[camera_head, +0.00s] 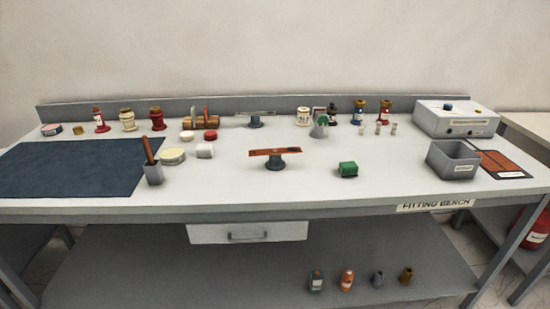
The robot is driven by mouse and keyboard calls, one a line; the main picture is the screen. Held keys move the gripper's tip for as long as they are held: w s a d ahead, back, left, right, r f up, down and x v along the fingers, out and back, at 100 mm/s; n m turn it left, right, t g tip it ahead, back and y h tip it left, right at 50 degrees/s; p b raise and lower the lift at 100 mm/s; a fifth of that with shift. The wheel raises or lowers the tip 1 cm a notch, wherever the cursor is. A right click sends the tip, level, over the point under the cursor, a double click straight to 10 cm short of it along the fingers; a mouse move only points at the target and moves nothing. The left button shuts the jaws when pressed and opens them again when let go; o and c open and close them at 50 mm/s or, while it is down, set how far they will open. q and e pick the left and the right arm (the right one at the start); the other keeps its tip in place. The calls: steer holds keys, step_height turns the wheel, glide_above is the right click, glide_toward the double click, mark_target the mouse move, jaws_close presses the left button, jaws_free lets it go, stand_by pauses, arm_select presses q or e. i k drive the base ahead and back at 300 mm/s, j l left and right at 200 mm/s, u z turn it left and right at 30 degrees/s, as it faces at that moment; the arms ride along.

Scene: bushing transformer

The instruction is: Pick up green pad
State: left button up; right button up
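Neither of my grippers is in view.
A grey open bin (453,158) stands right of the pad. A red bar on a round stand (275,157) is to its left. A dark blue mat (75,167) covers the left side. Several bushings and a grey box (456,119) line the back.

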mark_target(346, 170)
steer(key=i+l, duration=0.1)
steer(key=i, duration=0.45)
steer(key=i+l, duration=0.1)
steer(key=i, duration=0.45)
